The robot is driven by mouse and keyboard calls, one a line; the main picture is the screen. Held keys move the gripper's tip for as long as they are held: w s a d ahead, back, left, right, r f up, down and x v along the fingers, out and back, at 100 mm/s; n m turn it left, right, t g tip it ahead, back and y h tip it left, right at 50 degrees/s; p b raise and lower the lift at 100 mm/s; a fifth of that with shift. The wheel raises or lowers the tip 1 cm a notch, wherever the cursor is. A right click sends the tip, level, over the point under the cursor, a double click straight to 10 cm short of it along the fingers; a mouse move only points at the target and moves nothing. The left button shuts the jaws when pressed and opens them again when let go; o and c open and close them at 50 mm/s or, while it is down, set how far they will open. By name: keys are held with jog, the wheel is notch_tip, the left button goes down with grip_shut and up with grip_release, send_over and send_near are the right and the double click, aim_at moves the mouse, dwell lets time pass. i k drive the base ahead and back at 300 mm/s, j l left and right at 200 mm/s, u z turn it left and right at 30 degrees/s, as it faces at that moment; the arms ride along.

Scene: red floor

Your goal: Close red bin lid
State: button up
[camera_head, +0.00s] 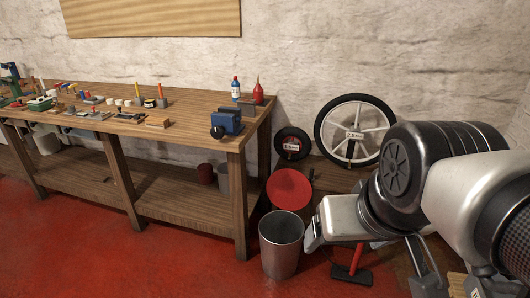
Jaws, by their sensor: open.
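The red lid (289,189) is a round disc. It stands raised and tilted back behind the mouth of a grey metal bin (281,248), which is open at the top. The bin stands upright on the red floor to the right of the workbench. My gripper (313,237) is at the right of the bin, close to its rim, below and to the right of the lid. It is open with nothing visible in it. Its fingers show only partly, and I cannot tell whether it touches the bin.
A wooden workbench (190,184) with tools and a blue vise (228,122) stands at the left. A spoked wheel (352,130) and a small black wheel (291,144) lean at the wall. A red-handled hammer (351,273) is right of the bin. The red floor (110,260) in front is clear.

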aim_at(289, 190)
jog(key=i+u, duration=0.15)
jog(key=i, duration=1.65)
